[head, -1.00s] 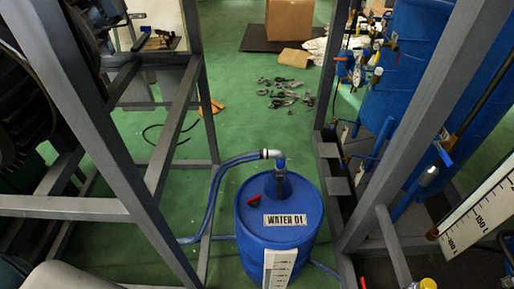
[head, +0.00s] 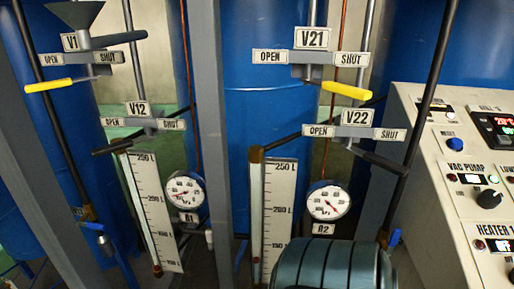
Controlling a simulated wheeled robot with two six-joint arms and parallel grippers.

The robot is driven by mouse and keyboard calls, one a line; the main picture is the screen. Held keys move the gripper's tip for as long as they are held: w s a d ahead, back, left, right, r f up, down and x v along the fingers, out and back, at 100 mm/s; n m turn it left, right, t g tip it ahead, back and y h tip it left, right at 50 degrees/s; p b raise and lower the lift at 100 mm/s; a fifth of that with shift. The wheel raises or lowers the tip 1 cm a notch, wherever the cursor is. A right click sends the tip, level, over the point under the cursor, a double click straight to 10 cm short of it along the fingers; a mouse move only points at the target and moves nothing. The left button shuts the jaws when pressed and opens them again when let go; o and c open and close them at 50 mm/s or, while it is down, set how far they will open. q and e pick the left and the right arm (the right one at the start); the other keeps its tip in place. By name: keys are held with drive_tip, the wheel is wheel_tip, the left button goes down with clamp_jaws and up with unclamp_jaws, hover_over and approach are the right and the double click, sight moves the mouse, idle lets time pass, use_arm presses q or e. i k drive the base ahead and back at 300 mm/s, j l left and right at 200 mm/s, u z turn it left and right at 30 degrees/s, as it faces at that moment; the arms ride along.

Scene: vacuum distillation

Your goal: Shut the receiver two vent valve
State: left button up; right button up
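The R2 gauge (head: 328,201) hangs below two valves at the second blue tank. The V21 plate (head: 312,38) has a yellow handle (head: 346,91) that points right, under SHUT. The V22 plate (head: 357,117) has a black handle (head: 378,158) that also points right, under SHUT. The frames do not say which of these two is the vent valve. Neither of my grippers is in view.
Left of a grey post (head: 209,150), another yellow handle (head: 48,85) and the V12 black handle (head: 112,147) point left, under OPEN. A control panel (head: 470,150) stands at right. A teal ribbed cylinder (head: 335,265) fills the bottom foreground.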

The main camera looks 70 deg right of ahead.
sight(394, 239)
drive_tip(key=z, duration=3.2)
